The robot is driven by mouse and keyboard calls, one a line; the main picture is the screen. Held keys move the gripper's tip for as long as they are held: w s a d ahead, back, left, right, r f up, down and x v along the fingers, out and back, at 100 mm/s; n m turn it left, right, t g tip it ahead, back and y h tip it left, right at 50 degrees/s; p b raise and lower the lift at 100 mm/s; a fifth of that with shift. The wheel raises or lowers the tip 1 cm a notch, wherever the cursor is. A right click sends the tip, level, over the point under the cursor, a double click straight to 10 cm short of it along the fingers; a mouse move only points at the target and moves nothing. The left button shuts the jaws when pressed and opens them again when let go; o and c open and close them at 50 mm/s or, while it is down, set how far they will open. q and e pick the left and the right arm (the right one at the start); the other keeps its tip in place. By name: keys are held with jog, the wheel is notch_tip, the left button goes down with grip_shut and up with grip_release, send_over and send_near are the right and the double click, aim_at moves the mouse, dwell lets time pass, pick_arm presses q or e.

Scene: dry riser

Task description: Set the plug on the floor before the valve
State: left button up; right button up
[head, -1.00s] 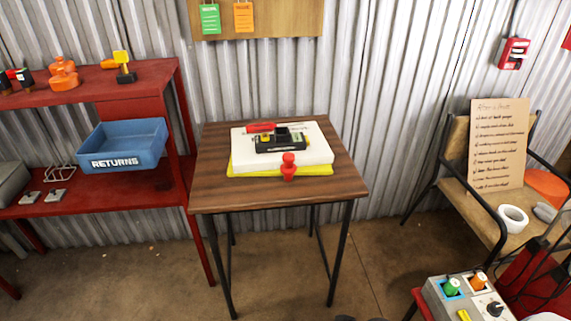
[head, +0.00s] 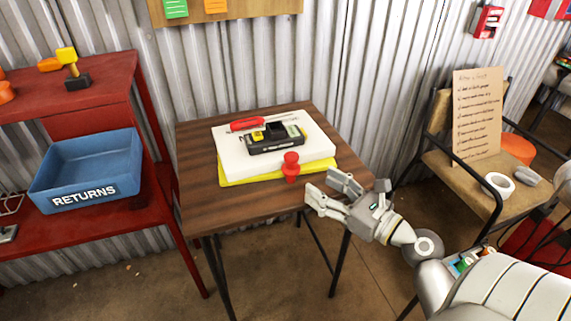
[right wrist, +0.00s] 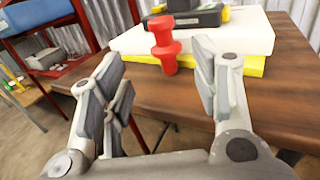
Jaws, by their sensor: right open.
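A red plug (head: 291,167) stands upright on the wooden table (head: 200,200), close to the front edge of the yellow and white slabs. It also shows in the right wrist view (right wrist: 164,45), ahead of the fingers and between their lines. My right gripper (head: 328,190) is open and empty, just right of and in front of the plug, near the table's front right edge, apart from it. In the right wrist view its fingers (right wrist: 160,85) are spread wide. My left gripper is not in view. No valve can be made out for certain.
On the table, a white slab (head: 230,154) over a yellow one (head: 232,180) bears a black device (head: 275,140) and a red-handled tool (head: 248,124). A blue RETURNS bin (head: 85,175) sits on the red shelf at left. A chair (head: 450,168) stands at right. The table's front left is clear.

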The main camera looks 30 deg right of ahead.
aim_at(296, 166)
jog(key=x, duration=0.4)
jog(key=shift+w, duration=0.25)
jog(key=x, duration=0.4)
jog(key=shift+w+d+f+b, duration=0.1)
jog(key=shift+w+d+b, duration=0.05)
jog(key=shift+d+b, duration=0.2)
jog(key=shift+w+a, duration=0.2)
jog(key=shift+w, duration=0.15)
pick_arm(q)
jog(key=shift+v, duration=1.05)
pick_arm(e)
jog(key=c, duration=0.8)
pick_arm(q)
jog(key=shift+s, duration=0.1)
